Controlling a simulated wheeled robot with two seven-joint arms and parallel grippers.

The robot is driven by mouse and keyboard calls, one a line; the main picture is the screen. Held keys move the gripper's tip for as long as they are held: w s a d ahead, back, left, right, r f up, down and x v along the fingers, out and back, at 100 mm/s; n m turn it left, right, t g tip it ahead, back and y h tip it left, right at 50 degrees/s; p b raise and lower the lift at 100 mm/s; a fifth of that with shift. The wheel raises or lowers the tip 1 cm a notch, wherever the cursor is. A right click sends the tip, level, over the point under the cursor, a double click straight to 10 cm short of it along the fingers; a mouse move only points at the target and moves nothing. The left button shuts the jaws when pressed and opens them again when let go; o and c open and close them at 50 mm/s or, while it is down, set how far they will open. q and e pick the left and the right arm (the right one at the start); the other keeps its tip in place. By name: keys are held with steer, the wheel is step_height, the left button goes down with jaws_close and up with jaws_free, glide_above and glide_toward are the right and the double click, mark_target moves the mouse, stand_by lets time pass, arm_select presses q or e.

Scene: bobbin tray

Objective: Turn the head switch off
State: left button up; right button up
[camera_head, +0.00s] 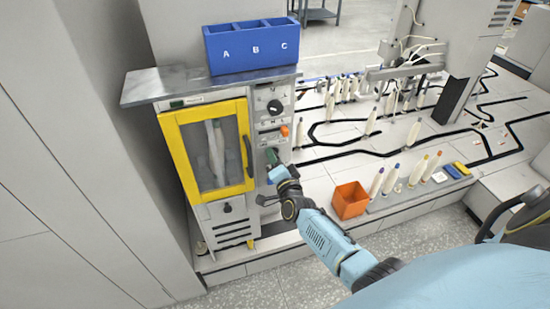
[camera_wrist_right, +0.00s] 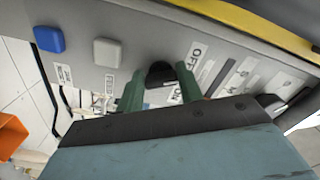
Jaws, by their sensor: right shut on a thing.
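The head switch is a black knob (camera_wrist_right: 160,73) on a grey panel in the right wrist view. An "OFF" label (camera_wrist_right: 197,54) lies beside it and an "ON" label (camera_wrist_right: 176,93) lies close to it. My right gripper (camera_wrist_right: 156,90) has its two green fingers on either side of the knob and is shut on it. In the head view my right gripper (camera_head: 272,158) reaches the lower part of the cabinet's control panel (camera_head: 272,127) and hides the switch there. Which label the knob points to cannot be told. My left gripper is not in view.
A cabinet with a yellow-framed door (camera_head: 178,156) stands left of the panel. A blue button (camera_wrist_right: 48,39) and a pale button (camera_wrist_right: 107,52) sit near the switch. A blue A-B-C bin (camera_head: 252,62) stands on top. An orange box (camera_head: 350,200) is at right.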

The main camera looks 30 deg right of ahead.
steer(key=shift+f+n, duration=0.1)
steer(key=shift+n, duration=0.9)
steer(key=o, duration=1)
steer(key=p+v, duration=0.2)
steer(key=v, duration=1.1)
steer(key=shift+s+a, duration=0.1)
steer(key=shift+s, duration=0.1)
